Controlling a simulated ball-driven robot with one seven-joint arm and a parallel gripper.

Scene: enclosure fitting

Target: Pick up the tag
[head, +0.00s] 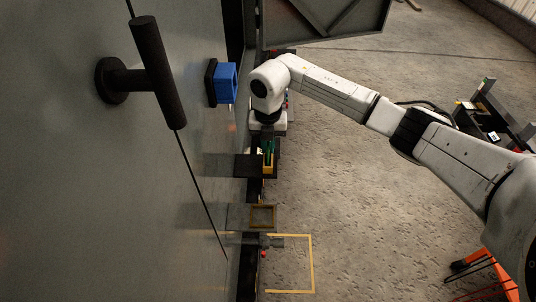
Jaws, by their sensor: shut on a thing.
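My gripper (268,129) is at the end of my arm, beside the edge of the grey panel. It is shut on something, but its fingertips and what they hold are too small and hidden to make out. I cannot identify the tag for certain. A small yellow and green thing (268,158) shows just below my gripper in the picture; I cannot tell whether it touches the fingers.
A large grey panel (90,220) with a black handle (158,72) fills the left. A blue box-like part (226,83) sticks out from it. A brown square frame (262,217) lies lower down, near a yellow floor outline (312,265). Open concrete floor (370,220) lies right.

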